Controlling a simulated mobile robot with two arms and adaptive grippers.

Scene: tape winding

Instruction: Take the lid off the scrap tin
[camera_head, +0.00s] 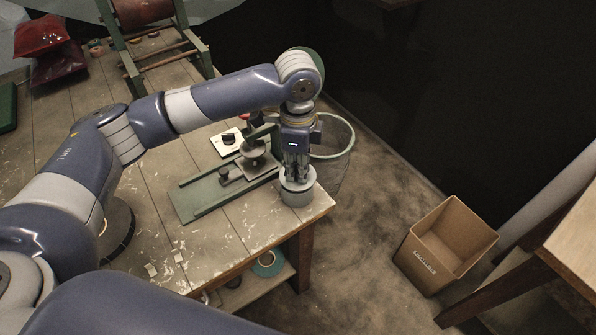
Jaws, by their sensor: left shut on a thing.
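The scrap tin (297,196) is a small grey round tin near the right corner of the wooden table. Its pale lid (299,183) is on top, partly hidden by the fingers. My left gripper (297,176) points straight down over the tin and is shut on the lid. I cannot tell whether there is a gap between lid and tin. My right gripper does not show.
A green winding device (215,192) stands on the table (200,243) just left of the tin. A wire bin (331,150) is on the floor behind the table corner. An open cardboard box (430,262) sits on the floor at right.

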